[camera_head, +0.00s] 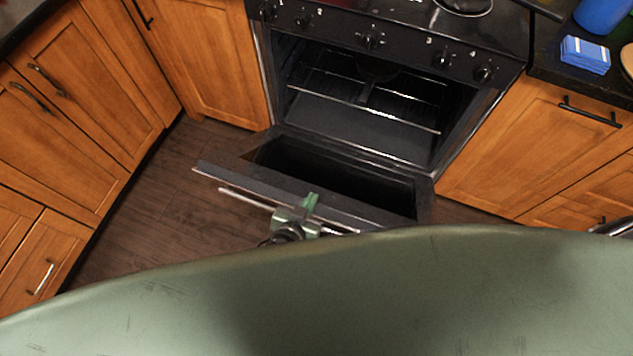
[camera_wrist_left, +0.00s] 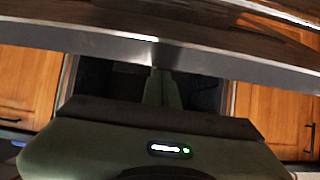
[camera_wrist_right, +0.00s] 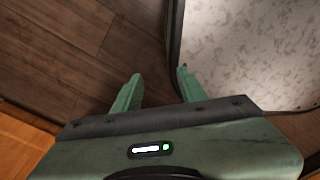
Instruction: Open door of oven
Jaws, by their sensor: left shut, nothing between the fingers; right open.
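The oven (camera_head: 375,95) stands at the top middle of the head view, with its racks and dark cavity visible. Its door (camera_head: 290,187) is swung well down from the cavity. A light handle bar (camera_head: 245,198) runs along the door's outer edge. My left gripper (camera_head: 311,200) is at that edge by the handle, fingers closed and empty; I cannot tell if they touch the door. In the left wrist view the closed fingers (camera_wrist_left: 162,88) reach under a grey metal edge. My right gripper (camera_wrist_right: 157,85) is open and empty above the floor; it is not visible in the head view.
Wooden cabinets (camera_head: 90,85) stand left of the oven and more cabinets (camera_head: 540,135) right of it. Dark wooden floor (camera_head: 150,195) lies free left of the door. A blue sponge-like block (camera_head: 585,54) is on the right counter.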

